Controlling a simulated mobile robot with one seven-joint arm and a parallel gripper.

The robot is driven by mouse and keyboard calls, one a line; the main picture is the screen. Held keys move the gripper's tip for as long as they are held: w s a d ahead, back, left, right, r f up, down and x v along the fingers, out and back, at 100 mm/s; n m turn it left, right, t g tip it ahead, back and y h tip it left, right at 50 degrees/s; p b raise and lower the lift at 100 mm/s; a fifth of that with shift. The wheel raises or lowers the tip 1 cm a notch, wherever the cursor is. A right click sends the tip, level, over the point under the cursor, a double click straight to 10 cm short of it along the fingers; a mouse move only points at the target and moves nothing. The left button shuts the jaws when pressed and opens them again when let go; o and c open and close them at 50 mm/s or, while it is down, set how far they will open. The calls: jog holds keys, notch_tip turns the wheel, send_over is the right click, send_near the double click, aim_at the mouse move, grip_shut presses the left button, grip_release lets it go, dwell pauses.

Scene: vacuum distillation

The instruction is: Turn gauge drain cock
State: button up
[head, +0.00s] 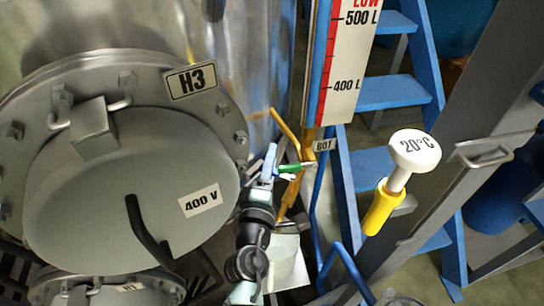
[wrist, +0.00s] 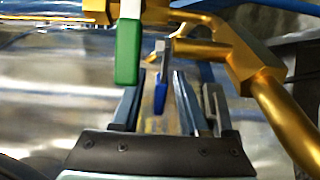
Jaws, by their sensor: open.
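The level gauge (head: 345,60) stands upright in the head view, with brass fittings and a tag (head: 323,145) reading BOT at its foot. A green lever (head: 297,168) sticks out there; it also shows in the wrist view (wrist: 127,50), left of and beyond my fingers. A smaller blue-tipped lever (wrist: 160,92) hangs from a brass cock (wrist: 195,47) and appears to be the drain cock. My gripper (head: 271,162) is open, pointing at the fittings. In the wrist view its fingers (wrist: 160,104) lie either side of the blue lever; I cannot tell whether they touch it.
A large grey flanged manway (head: 130,180) marked H3 is at left on the shiny vessel. Brass pipe (wrist: 270,95) runs close at the right of my fingers. A blue ladder (head: 390,95), a grey post and a yellow-and-white 20°C thermometer (head: 413,150) stand at right.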

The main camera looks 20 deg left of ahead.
jog(key=shift+w, duration=0.4)
grip_shut()
dwell(1.3)
